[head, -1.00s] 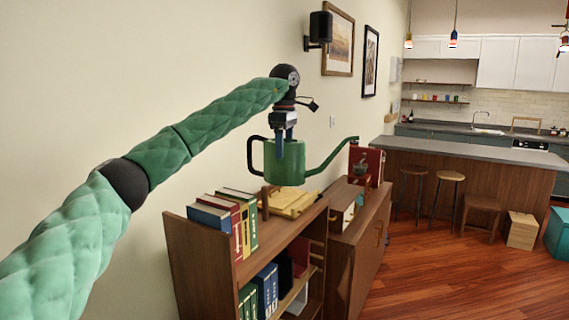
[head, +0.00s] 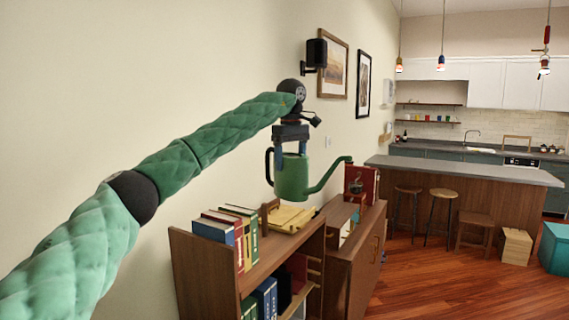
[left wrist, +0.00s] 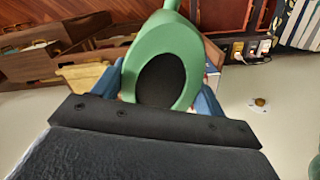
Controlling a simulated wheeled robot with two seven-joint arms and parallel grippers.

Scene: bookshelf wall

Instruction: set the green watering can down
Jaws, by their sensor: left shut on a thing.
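The green watering can (head: 291,180) hangs upright in the head view, with its dark handle to the left and its long spout to the right. My left gripper (head: 291,152) points down from above, its blue fingers on either side of the can's upper body, shut on it. In the left wrist view, the can (left wrist: 186,40) and its dark round opening sit between the blue fingers (left wrist: 158,92). In the head view, the can's base appears above the low bookcase top (head: 272,262), with no contact visible. My right gripper is not in view.
Books (head: 228,232) stand on the bookcase's near end, with a yellow stack (head: 291,219) behind them. A cabinet (head: 350,262) adjoins it, bearing a red box-like thing (head: 368,184) near the spout tip. A wall speaker (head: 316,52) is above.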

